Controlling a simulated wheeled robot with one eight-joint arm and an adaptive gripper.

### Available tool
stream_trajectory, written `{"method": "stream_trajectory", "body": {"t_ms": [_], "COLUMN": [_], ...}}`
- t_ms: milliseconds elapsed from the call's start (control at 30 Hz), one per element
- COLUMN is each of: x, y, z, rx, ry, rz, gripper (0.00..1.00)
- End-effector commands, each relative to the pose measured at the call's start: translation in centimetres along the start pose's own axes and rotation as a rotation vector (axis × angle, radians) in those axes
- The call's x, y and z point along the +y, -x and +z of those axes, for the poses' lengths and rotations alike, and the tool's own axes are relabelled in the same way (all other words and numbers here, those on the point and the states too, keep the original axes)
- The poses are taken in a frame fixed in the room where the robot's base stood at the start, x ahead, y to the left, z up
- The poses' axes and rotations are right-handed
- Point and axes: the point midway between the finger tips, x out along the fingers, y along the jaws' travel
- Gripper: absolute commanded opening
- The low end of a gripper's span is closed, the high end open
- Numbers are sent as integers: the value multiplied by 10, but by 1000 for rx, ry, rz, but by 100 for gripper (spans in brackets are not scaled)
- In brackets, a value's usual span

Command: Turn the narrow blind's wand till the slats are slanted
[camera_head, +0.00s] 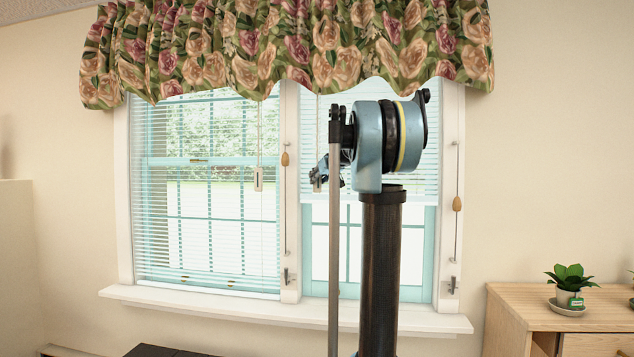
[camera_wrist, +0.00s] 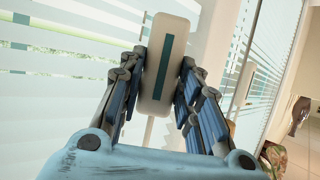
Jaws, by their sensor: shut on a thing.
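The narrow blind (camera_head: 425,160) hangs partly lowered over the right-hand window, its bottom edge around mid-window. Its slats show as thin pale lines there; my arm covers much of it, and I cannot tell their exact tilt. The blind's wand (camera_head: 318,140) hangs at its left side and ends in a pale handle with a dark stripe, seen close up in the wrist view (camera_wrist: 164,65). My gripper (camera_head: 321,176) is at that handle. In the wrist view, my fingers (camera_wrist: 162,85) stand on both sides of the handle, shut on it.
A wider blind (camera_head: 205,225) covers the left window, with its own wand handle (camera_head: 258,180). Cords with wooden tassels (camera_head: 285,159) (camera_head: 457,204) hang beside the windows. A floral valance (camera_head: 290,45) is above, a sill (camera_head: 200,304) below. A plant (camera_head: 570,277) stands on a wooden cabinet (camera_head: 515,305).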

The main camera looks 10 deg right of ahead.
Motion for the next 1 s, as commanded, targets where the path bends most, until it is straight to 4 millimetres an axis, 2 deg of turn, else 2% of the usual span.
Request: {"method": "stream_trajectory", "body": {"t_ms": [233, 267, 300, 333, 733, 867, 1000], "x": [1, 1, 1, 1, 1, 1, 1], "y": [0, 0, 0, 0, 4, 16, 39], "z": [2, 2, 1, 1, 1, 1, 1], "rx": [-2, -2, -2, -2, -1, -1, -1], "ry": [1, 1, 1, 1, 0, 0, -1], "rz": [1, 1, 1, 1, 1, 2, 3], "gripper": [8, 38, 47, 52, 52, 52, 52]}}
